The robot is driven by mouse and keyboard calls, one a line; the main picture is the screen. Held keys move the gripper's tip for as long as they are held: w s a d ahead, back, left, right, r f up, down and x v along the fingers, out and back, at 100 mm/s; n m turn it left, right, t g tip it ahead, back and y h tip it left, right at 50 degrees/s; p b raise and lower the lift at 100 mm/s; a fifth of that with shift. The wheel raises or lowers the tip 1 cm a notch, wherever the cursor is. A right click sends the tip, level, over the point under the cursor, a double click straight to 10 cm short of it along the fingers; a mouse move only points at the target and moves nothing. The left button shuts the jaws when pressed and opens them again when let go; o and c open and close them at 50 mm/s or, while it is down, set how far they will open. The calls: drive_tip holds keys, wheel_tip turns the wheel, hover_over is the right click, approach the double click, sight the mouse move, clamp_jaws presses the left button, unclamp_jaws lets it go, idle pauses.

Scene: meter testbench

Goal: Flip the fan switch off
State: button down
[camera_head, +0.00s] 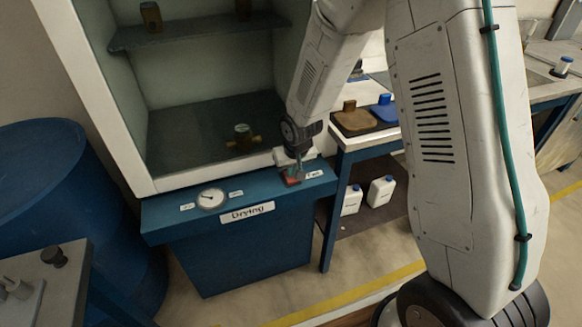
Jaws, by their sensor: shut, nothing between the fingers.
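The fan switch (291,181) is a small red part on the right of the blue front ledge of the drying cabinet (168,226), beside a white label that seems to read "Fan". My gripper (297,175) is shut and empty, pointing down right at the switch. It covers part of the switch, so I cannot tell which way the switch is set or whether the fingertips touch it.
A round gauge (211,199) and a "Drying" label (247,213) are on the ledge left of the switch. A blue drum (50,190) stands at left. A side table (362,142) with brown and blue items stands right, with white bottles (381,190) below.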

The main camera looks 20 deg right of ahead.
drive_tip(key=shift+s, duration=0.25)
drive_tip(key=v, duration=1.4)
drive_tip(key=shift+w+d, duration=0.1)
drive_tip(key=shift+w, duration=0.05)
drive_tip(key=shift+w+r, duration=0.15)
drive_tip(key=shift+w, duration=0.55)
drive_tip(key=x, duration=1.4)
drive_tip(key=shift+s, duration=0.15)
